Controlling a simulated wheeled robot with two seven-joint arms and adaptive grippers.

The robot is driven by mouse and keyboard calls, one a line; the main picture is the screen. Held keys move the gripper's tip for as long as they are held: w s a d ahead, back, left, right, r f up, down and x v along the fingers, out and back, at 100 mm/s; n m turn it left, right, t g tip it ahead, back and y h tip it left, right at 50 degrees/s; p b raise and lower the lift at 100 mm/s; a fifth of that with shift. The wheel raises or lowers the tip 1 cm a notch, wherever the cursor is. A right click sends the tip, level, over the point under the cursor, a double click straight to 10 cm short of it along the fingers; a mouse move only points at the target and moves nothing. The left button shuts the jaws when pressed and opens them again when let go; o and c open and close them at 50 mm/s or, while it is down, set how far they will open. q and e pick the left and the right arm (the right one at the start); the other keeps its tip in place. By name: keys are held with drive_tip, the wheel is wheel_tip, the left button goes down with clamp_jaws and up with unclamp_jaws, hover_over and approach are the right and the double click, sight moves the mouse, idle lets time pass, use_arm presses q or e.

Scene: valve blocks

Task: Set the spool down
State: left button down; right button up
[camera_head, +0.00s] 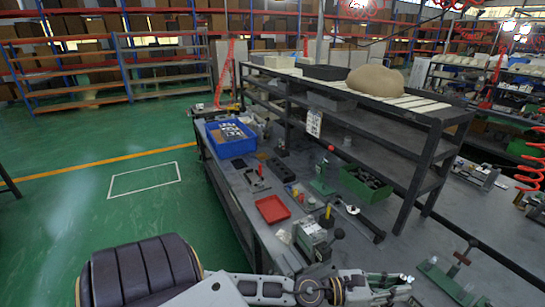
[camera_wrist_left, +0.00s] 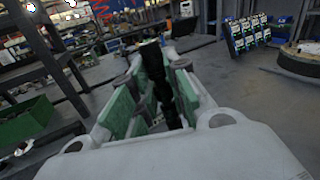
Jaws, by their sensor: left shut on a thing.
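My left gripper (camera_head: 405,284) reaches in low along the bottom of the head view, over the grey workbench (camera_head: 247,190). In the left wrist view the gripper (camera_wrist_left: 155,85) shows its green-padded fingers closed around a long dark piece (camera_wrist_left: 157,75), which I take to be the spool. The spool stands out past the fingertips. Its lower part is hidden between the fingers, and I cannot make it out in the head view. Whether it touches the bench I cannot tell. My right gripper is not in view.
A blue tray (camera_head: 231,145) of parts, a red tray (camera_head: 272,208) and a green bin (camera_head: 367,185) sit on the bench. A small vise-like fixture (camera_head: 312,238) stands close to my left arm. A dark shelf rack (camera_head: 425,160) rises behind. A green-based tool (camera_head: 452,278) is at right.

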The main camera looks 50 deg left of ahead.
use_arm(q)
drive_tip(key=shift+w+a+r+n+t+y, duration=0.1)
drive_tip(key=shift+w+a+n+t+y, duration=0.3)
drive_tip(key=shift+w+a+n+y, duration=0.25)
drive_tip(key=shift+w+a+y, duration=0.15)
drive_tip(key=shift+a+y, duration=0.1)
drive_tip(key=shift+a, duration=0.2)
drive_tip(key=shift+a+t, duration=0.1)
drive_tip(key=shift+t, duration=0.2)
drive_tip(key=shift+w+a+n+y, duration=0.2)
drive_tip(key=shift+a+n+y, duration=0.15)
drive_tip(key=shift+y, duration=0.05)
drive_tip(key=shift+w+a, duration=0.1)
drive_tip(key=shift+w+a+f+n+t+y, duration=0.15)
drive_tip(key=shift+a+n+t+y, duration=0.1)
drive_tip(key=shift+a+y, duration=0.15)
drive_tip(key=shift+w+a+f+n+t+y, duration=0.1)
drive_tip(key=shift+w+a+n+t+y, duration=0.05)
drive_tip(key=shift+a+n+y, duration=0.2)
